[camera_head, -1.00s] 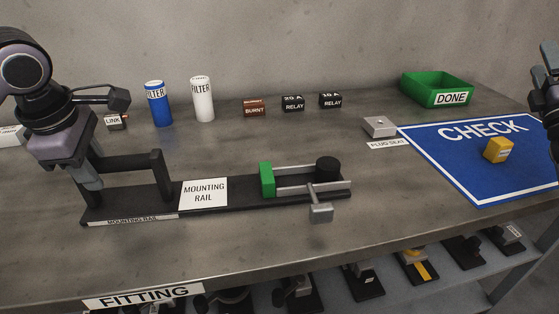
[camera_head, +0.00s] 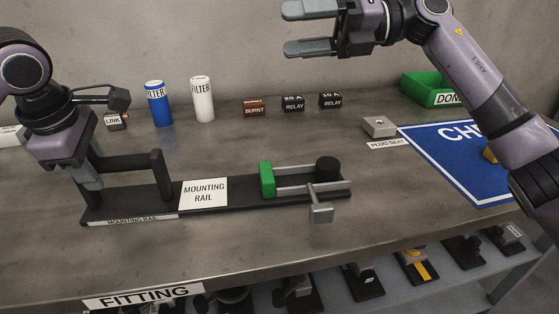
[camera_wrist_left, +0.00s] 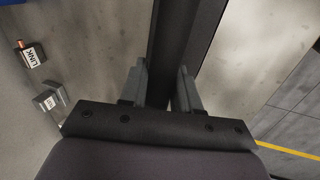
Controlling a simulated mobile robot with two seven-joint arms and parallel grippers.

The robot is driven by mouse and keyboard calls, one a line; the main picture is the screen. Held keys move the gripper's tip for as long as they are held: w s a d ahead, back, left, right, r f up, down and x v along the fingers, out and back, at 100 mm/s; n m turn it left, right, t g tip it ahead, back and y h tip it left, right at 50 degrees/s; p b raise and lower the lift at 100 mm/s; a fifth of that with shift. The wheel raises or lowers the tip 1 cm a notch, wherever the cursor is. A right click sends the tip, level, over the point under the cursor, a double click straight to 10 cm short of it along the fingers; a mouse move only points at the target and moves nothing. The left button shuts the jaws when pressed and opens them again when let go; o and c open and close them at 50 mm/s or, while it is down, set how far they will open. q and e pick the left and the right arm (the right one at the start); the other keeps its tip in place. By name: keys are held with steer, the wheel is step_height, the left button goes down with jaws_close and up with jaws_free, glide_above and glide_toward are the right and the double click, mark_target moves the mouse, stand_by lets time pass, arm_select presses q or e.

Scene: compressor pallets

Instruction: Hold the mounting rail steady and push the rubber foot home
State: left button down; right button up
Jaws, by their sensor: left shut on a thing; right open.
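The black mounting rail (camera_head: 233,193) lies on the bench with a raised handle frame (camera_head: 160,175) at its left end. My left gripper (camera_head: 92,182) is shut on the left part of this handle; the left wrist view shows the black bar between its fingers. At the rail's right end are a green block (camera_head: 267,180), two grey rods and a dark round piece (camera_head: 327,168), which looks like the rubber foot. A grey lever with a block-shaped end (camera_head: 321,213) sticks out toward the front. My right gripper (camera_head: 298,29) is open and empty, high above the back of the bench.
Blue (camera_head: 158,103) and white (camera_head: 202,98) filters, a burnt part (camera_head: 254,107) and two relays stand behind the rail. A plug seat (camera_head: 379,126), a blue CHECK mat (camera_head: 440,150) and a green DONE bin (camera_head: 425,92) are at right. The bench is clear around the rail's right end.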

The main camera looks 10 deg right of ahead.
steer(key=s+a+f+g+h, duration=0.2)
steer(key=a+f+h, duration=0.1)
steer(key=h, duration=0.1)
steer(key=m+h, duration=0.6)
steer(key=h, duration=0.7)
glide_toward(329, 163)
steer(key=shift+g, duration=0.3)
steer(key=f, duration=1)
steer(key=shift+w+d+f, duration=0.1)
steer(key=shift+w+f, duration=0.15)
steer(key=shift+w, duration=0.05)
